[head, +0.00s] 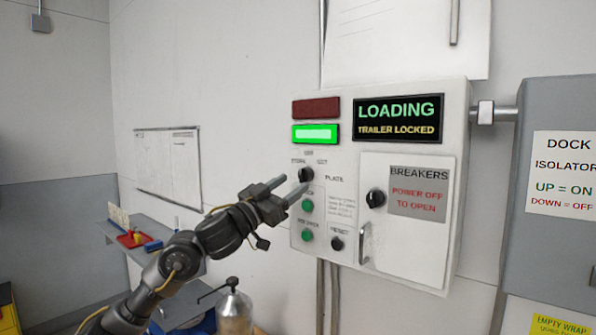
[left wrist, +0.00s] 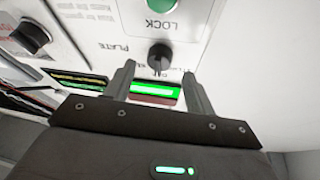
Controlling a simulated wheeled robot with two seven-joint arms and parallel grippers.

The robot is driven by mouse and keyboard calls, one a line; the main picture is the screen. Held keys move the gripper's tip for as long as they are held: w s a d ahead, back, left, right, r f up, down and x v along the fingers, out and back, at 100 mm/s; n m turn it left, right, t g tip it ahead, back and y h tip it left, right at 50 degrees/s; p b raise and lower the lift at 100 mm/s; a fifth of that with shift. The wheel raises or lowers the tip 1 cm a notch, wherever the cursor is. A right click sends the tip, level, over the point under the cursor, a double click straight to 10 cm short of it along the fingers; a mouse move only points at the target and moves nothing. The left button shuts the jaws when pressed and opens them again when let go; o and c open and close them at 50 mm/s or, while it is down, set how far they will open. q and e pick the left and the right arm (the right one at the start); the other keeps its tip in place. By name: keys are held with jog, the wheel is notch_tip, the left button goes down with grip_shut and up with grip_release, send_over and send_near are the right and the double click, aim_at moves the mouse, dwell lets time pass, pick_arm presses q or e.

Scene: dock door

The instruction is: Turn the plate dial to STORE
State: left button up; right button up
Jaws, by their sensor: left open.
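The plate dial (head: 306,174) is a small black knob on the white control box (head: 459,150), beside the word PLATE. The small position labels around it are too blurred to read surely, and I cannot tell which one it points to. My left gripper (head: 296,183) is open and empty, with its fingers reaching toward the dial from the left. In the left wrist view the same dial (left wrist: 159,56) appears between and just beyond the tips of my open left gripper (left wrist: 159,74). I see no contact. My right gripper is not in view.
Green buttons (head: 307,205) and a black RESET knob (head: 337,243) sit below the dial. A breaker door (head: 405,240) with a black knob (head: 376,198) and handle is to the right. The lit screen (head: 399,118) reads LOADING, TRAILER LOCKED. A shelf (head: 160,235) stands at left.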

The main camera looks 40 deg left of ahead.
aim_at(304, 175)
pick_arm(q)
jog(key=p+x, duration=0.1)
jog(key=x, duration=0.2)
jog(key=shift+w+d+r, duration=0.1)
jog(key=shift+w, duration=0.1)
jog(key=shift+c, duration=0.6)
jog(key=c, duration=0.9)
jog(key=shift+o, duration=0.2)
